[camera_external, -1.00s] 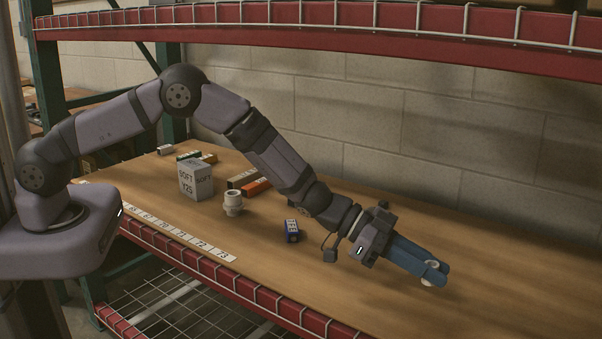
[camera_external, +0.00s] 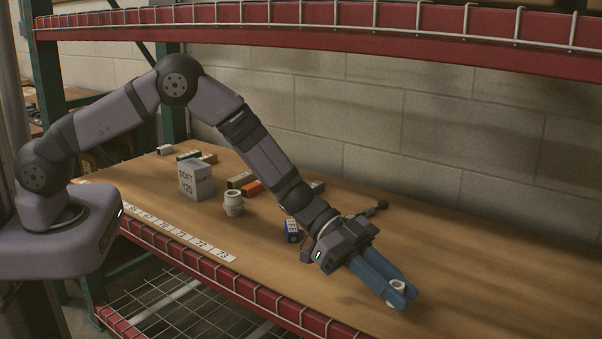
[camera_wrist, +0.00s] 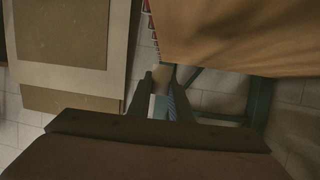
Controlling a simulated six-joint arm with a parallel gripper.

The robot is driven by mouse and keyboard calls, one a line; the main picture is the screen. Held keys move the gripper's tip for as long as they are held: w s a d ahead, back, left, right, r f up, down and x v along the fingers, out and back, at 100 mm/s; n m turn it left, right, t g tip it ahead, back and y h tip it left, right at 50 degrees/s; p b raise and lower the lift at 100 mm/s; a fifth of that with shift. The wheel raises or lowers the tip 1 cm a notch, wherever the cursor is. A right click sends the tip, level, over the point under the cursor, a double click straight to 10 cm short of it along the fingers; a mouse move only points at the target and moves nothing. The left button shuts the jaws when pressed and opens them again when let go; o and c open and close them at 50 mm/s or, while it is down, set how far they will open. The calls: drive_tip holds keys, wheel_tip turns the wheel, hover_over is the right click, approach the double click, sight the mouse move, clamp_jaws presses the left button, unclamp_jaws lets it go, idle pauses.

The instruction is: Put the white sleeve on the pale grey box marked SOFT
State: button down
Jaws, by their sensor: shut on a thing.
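My gripper (camera_external: 396,296) has long blue fingers, shut on a small white sleeve (camera_external: 397,287) over the right part of the bench. The fingers hide part of the sleeve. In the wrist view a pale thing (camera_wrist: 159,76), dim and small, shows at the fingertips. The pale grey box marked SOFT (camera_external: 195,180) stands upright on the bench, well to the left of my gripper. Nothing shows on its top face.
A white ringed fitting (camera_external: 233,203) stands right of the grey box. A red shelf beam (camera_external: 400,28) runs overhead. The bench's right side is clear.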

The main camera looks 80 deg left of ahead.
drive_tip(key=s+f+m+g+h, duration=0.2)
drive_tip(key=s+f+m, duration=0.1)
drive_tip(key=s, duration=1.1)
drive_tip(key=s+a+r, duration=0.1)
drive_tip(key=s+a, duration=0.2)
drive_tip(key=s, duration=0.4)
wheel_tip(320, 180, up, 16)
drive_tip(key=n+t+y, duration=0.3)
drive_tip(key=n+y, duration=1.9)
hover_over(194, 163)
drive_tip(key=shift+f+p, duration=0.2)
drive_tip(key=shift+p, duration=0.2)
drive_tip(key=shift+f+b, duration=0.65)
drive_tip(key=shift+f, duration=4.25)
